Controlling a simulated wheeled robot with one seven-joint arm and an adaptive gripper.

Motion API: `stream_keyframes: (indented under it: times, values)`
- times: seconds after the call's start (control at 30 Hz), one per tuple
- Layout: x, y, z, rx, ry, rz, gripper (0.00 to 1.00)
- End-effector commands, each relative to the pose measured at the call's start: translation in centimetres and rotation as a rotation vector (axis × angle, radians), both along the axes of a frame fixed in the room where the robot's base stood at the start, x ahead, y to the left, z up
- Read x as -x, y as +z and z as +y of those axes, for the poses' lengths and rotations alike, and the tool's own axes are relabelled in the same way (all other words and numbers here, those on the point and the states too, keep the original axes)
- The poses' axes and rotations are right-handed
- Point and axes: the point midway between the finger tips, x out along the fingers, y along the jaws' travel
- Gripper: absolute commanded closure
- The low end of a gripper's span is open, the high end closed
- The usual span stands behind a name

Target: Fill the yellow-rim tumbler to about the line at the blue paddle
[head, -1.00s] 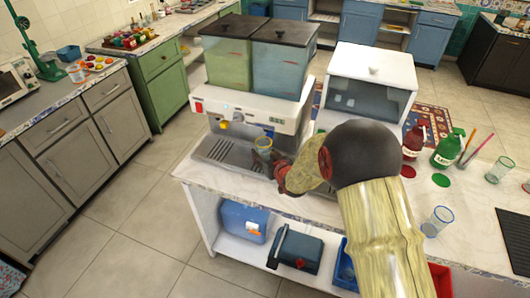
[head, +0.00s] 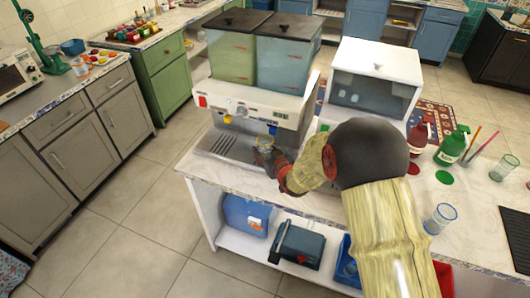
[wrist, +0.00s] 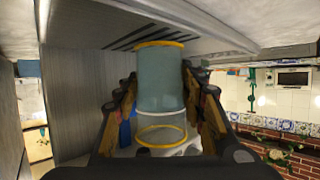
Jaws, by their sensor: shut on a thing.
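The yellow-rim tumbler (head: 264,146) is in my gripper (head: 270,157), in front of the drink dispenser (head: 254,106) and just below its blue paddle (head: 272,130). In the wrist view the clear tumbler (wrist: 160,80) sits between the two fingers of my gripper (wrist: 160,100), one on each side, with yellow rings at both ends. A yellow paddle (head: 228,118) is further left on the dispenser. The dispenser carries a greenish tank (head: 230,58) and a bluish tank (head: 283,68).
The slotted drip tray (head: 222,146) lies under the spouts. A glass-fronted white case (head: 375,75) stands right of the dispenser. A blue-rimmed tumbler (head: 438,218), red bottle (head: 418,139), green bottle (head: 452,146) and another glass (head: 503,168) stand on the right counter.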

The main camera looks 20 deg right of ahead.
Motion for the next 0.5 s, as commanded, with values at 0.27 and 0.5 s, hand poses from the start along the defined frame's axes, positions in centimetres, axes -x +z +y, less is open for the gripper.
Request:
stream_keyframes:
  times: [0.27,0.5]
  values:
    - [1.0,0.1,0.8,-0.001,0.001,-0.001,0.85]
    - [3.1,0.0,2.4,-0.001,0.002,-0.001,0.85]
